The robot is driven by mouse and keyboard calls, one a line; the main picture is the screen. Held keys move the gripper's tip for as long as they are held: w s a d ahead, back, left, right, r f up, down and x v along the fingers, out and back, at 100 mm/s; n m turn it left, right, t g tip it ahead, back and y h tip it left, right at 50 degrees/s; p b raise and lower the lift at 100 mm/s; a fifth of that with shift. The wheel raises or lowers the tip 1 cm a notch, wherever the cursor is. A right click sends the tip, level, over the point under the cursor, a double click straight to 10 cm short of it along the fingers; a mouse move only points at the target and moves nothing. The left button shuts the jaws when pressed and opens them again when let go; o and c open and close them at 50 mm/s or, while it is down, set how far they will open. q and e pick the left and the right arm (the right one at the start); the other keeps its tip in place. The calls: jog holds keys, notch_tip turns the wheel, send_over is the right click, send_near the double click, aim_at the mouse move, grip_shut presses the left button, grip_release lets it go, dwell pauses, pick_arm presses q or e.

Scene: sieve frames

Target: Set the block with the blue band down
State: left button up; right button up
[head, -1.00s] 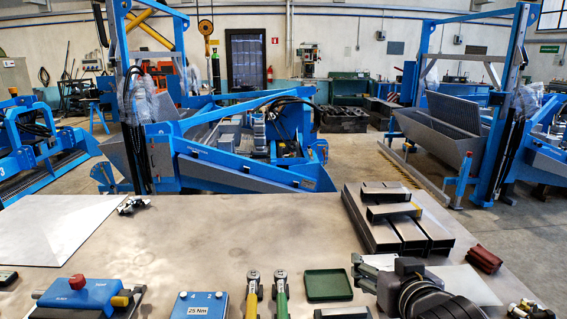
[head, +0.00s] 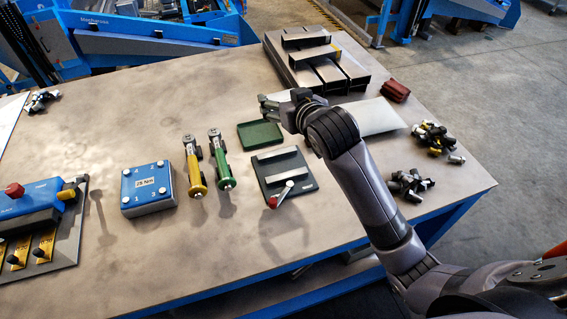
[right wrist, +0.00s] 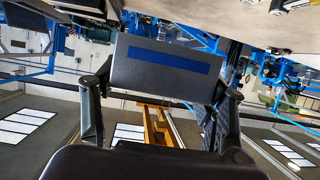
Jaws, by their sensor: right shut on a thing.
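The block with the blue band (right wrist: 165,66) is a dark grey block in the right wrist view, its blue stripe facing the camera. My right gripper (right wrist: 160,92) is shut on it, one finger at each end. In the head view my right gripper (head: 276,103) is over the table (head: 130,95), just behind and right of the green tray (head: 260,133). The block is hard to make out there, and I cannot tell how far it is above the surface. My left gripper is not in view.
Stacked metal channels (head: 318,62) stand at the back, with a pale sheet (head: 372,117) to the right. A dark fixture with a red knob (head: 284,174) is in front. Torque tools (head: 222,160) and a blue box (head: 148,187) are left. Loose bolts (head: 432,137) lie right.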

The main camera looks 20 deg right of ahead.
aim_at(279, 155)
notch_tip(279, 155, down, 18)
jog(key=shift+r+p, duration=0.1)
jog(key=shift+p, duration=0.85)
jog(key=shift+f+p, duration=0.35)
jog(key=shift+f, duration=0.05)
jog(key=shift+s+f, duration=0.3)
jog(key=shift+f, duration=0.35)
jog(key=o, duration=1.3)
jog(key=shift+f, duration=0.2)
jog(key=shift+c, duration=0.2)
jog(key=o, duration=0.3)
jog(key=shift+w+r, duration=0.1)
jog(key=shift+w, duration=0.1)
jog(key=shift+o, duration=0.2)
jog(key=shift+r, duration=0.15)
